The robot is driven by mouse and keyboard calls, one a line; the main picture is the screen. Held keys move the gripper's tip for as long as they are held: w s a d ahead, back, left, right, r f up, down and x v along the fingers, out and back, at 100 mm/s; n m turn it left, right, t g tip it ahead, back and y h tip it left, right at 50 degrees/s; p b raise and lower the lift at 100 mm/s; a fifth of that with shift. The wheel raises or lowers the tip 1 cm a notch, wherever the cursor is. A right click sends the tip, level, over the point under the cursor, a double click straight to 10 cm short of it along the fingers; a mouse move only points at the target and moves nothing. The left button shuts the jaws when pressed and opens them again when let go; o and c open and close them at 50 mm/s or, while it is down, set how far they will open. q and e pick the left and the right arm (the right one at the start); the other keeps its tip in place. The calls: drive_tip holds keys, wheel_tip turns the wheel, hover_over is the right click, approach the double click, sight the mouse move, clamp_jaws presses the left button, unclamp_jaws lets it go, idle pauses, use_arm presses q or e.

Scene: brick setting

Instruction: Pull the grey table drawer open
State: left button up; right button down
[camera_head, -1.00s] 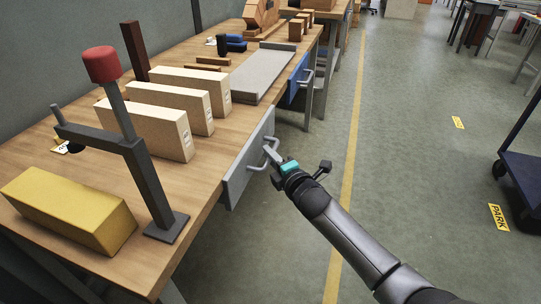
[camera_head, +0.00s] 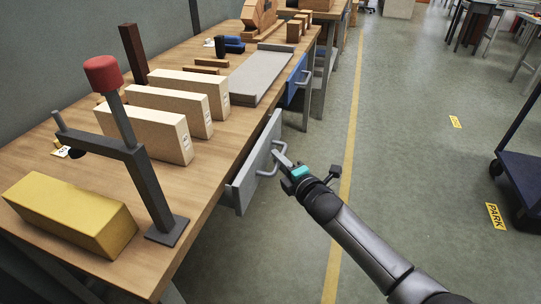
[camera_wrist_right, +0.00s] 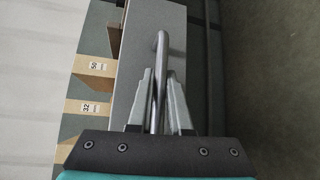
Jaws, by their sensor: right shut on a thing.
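The grey drawer (camera_head: 252,172) is in the side of the wooden table (camera_head: 222,187), and its front stands a little out from the table edge. Its metal bar handle shows in the head view and in the right wrist view (camera_wrist_right: 161,75). My right gripper (camera_head: 278,156) is shut on the handle; in the wrist view its two fingers (camera_wrist_right: 162,108) lie on either side of the bar. The inside of the drawer is mostly hidden. My left gripper is not in view.
On the table are several cream blocks (camera_head: 158,127), a yellow block (camera_head: 70,213) and a dark stand with a red knob (camera_head: 103,73). A blue drawer (camera_head: 297,80) is farther back. The floor (camera_head: 400,150) at right is free up to a dark cart (camera_head: 522,180).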

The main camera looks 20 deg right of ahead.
use_arm(q)
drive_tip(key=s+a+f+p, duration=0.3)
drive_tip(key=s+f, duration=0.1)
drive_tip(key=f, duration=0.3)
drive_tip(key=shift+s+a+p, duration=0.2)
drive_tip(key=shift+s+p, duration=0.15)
drive_tip(key=shift+p, duration=0.05)
use_arm(e)
drive_tip(key=s+d, duration=0.6)
drive_tip(key=d, duration=0.3)
drive_tip(key=s+d, duration=0.6)
drive_tip(key=d, duration=0.3)
drive_tip(key=shift+s, duration=0.15)
drive_tip(key=shift+d, duration=0.1)
drive_tip(key=c, duration=0.8)
unclamp_jaws()
drive_tip(key=shift+c, duration=0.2)
